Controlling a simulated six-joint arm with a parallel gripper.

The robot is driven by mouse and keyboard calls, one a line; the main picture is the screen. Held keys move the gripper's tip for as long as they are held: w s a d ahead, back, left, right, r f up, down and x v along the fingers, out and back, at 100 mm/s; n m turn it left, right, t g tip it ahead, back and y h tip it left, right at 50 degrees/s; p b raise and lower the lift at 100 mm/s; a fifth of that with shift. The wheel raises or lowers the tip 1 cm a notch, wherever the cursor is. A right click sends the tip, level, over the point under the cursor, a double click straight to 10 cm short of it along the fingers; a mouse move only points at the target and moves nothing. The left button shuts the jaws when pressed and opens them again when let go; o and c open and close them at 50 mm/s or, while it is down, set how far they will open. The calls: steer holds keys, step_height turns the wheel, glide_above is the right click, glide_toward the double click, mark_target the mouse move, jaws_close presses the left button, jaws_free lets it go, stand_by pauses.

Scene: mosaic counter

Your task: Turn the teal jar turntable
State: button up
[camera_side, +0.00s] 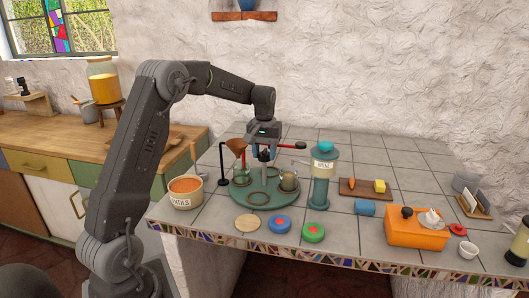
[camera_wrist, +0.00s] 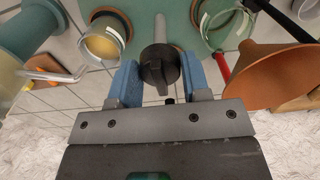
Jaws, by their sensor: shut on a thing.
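The teal turntable (camera_side: 240,203) is a round disc on the tiled counter. A dark knob (camera_wrist: 158,68) on a grey post stands at its middle. A glass jar (camera_side: 288,181) stands on the disc's right side, and a ring-like item lies at its front left. In the wrist view, a jar with yellow contents (camera_wrist: 103,44) and a clear jar with a green band (camera_wrist: 222,28) show on either side of the post. My gripper (camera_side: 264,152) points down over the disc's middle. Its blue fingers (camera_wrist: 160,76) are shut on the knob.
A copper funnel (camera_side: 237,146) on a black stand rises close left of my gripper. A teal cranked canister (camera_side: 322,180) stands close right. An orange box (camera_side: 415,234) stands farther right.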

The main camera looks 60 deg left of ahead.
steer(key=shift+m, duration=0.5)
steer(key=shift+r+m, duration=0.1)
steer(key=shift+m, duration=7.8)
steer(key=shift+w+m, duration=0.1)
steer(key=shift+m, duration=0.5)
steer(key=o, duration=1)
